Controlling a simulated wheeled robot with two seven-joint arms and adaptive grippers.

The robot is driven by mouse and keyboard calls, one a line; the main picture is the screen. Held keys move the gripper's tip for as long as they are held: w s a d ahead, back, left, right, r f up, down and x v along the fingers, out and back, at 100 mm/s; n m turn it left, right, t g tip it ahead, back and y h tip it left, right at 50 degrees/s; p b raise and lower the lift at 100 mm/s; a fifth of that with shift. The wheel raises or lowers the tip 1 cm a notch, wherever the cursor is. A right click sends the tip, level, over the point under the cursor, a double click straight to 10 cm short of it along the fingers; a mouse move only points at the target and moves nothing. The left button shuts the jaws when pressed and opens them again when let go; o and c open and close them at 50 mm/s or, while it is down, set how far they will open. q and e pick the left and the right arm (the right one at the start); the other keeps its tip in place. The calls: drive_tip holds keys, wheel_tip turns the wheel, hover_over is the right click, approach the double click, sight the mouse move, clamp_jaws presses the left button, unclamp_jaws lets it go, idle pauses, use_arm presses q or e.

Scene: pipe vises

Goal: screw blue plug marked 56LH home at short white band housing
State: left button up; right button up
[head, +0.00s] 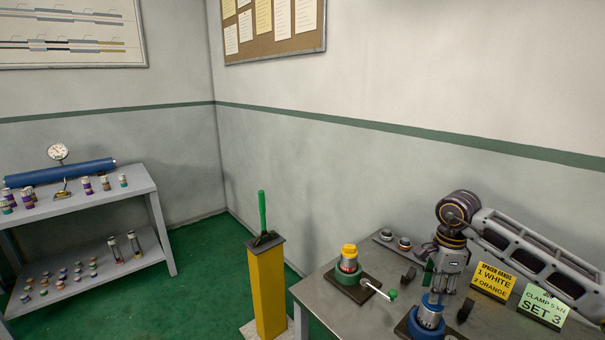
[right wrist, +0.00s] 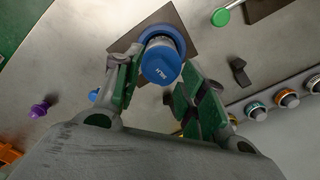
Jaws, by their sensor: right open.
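The blue plug (right wrist: 161,66) faces the right wrist camera, with a marking that ends in what looks like LH; the rest is unreadable. It sits at the top of a pale cylindrical housing (head: 430,314) held upright in a blue vise (head: 409,328). How deep the plug is seated cannot be told, nor the housing's band colour. My right gripper (head: 434,290) points down just above the plug. In the right wrist view its open green-padded fingers (right wrist: 160,85) stand on either side of the plug, with a visible gap at the right finger. My left gripper is out of view.
A green vise (head: 344,281) with a yellow-topped housing (head: 349,256) and a green-knobbed handle (head: 393,294) stands left on the bench. Yellow (head: 493,279) and green (head: 542,306) signs stand at right. Ringed parts (right wrist: 288,98) line a strip. A purple piece (right wrist: 40,109) lies on the bench.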

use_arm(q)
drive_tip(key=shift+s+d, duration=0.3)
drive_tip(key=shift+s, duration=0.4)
use_arm(e)
drive_tip(key=shift+a+m, duration=0.1)
drive_tip(key=shift+m, duration=0.5)
drive_tip(key=shift+w+r+m+p, duration=0.1)
drive_tip(key=shift+m+p, duration=0.35)
drive_tip(key=shift+m, duration=1.45)
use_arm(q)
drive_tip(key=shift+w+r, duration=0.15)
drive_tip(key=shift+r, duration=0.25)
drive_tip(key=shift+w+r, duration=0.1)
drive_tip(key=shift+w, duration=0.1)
use_arm(e)
drive_tip(key=shift+m, duration=0.6)
use_arm(q)
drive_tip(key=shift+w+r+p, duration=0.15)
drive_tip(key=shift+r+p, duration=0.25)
drive_tip(key=shift+p, duration=0.1)
use_arm(e)
drive_tip(key=shift+w+m, duration=0.15)
drive_tip(key=shift+m, duration=1.85)
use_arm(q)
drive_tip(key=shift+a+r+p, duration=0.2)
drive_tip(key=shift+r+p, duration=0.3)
use_arm(e)
drive_tip(key=shift+w+m, duration=0.1)
drive_tip(key=shift+m, duration=2.3)
